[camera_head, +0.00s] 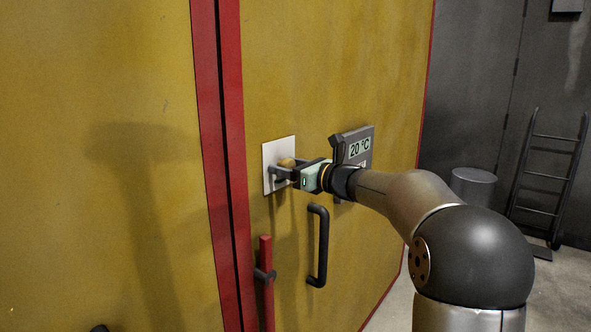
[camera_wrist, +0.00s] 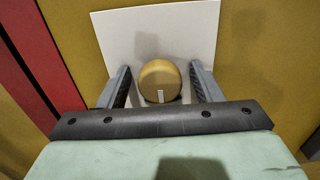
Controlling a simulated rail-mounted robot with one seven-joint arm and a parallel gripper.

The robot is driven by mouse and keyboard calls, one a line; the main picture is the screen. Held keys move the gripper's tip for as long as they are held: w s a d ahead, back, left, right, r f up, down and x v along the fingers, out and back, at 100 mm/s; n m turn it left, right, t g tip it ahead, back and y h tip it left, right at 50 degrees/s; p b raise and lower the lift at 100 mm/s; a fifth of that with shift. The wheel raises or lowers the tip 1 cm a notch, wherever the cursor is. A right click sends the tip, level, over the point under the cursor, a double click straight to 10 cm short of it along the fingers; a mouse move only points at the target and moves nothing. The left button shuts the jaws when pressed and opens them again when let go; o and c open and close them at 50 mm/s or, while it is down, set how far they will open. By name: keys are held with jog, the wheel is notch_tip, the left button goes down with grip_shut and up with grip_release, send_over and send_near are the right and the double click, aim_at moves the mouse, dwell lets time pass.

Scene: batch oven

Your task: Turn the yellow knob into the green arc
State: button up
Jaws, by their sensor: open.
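The yellow knob (camera_head: 286,162) sits on a white square plate (camera_head: 268,158) on the yellow oven door. In the wrist view the knob (camera_wrist: 160,78) is round, with a pale mark on its lower edge pointing down in the picture. The white plate (camera_wrist: 120,30) shows behind it. My gripper (camera_head: 284,170) is at the plate. In the wrist view my open gripper (camera_wrist: 160,82) has one finger on each side of the knob, with a gap on both sides. No green arc shows; the lower part of the plate is hidden by my gripper.
A grey display reading 20 °C (camera_head: 360,148) is right of the plate, partly behind my wrist. A black door handle (camera_head: 322,245) and a red bar (camera_head: 266,285) are below.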

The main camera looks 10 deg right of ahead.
jog(key=b+v, duration=0.4)
jog(key=v, duration=1.3)
jog(key=shift+s, duration=0.2)
jog(key=shift+d, duration=0.1)
jog(key=s+a+f+n+g+h, duration=0.2)
jog(key=s+a+f+n+g, duration=0.4)
jog(key=f, duration=0.4)
jog(key=s+a+f+n+g+h, duration=0.2)
jog(key=s+a+f+n+g, duration=0.1)
jog(key=s+a+f+n, duration=0.45)
jog(key=s+d+f+n+g+h, duration=0.2)
jog(key=s+f+n+g+h, duration=0.2)
jog(key=s+f+n, duration=1)
jog(key=s+h, duration=0.2)
jog(key=h, duration=0.1)
jog(key=shift+s+f+n+h, duration=0.2)
jog(key=shift+f+n+h, duration=0.1)
jog(key=shift+f+n, duration=0.05)
jog(key=shift+d, duration=0.1)
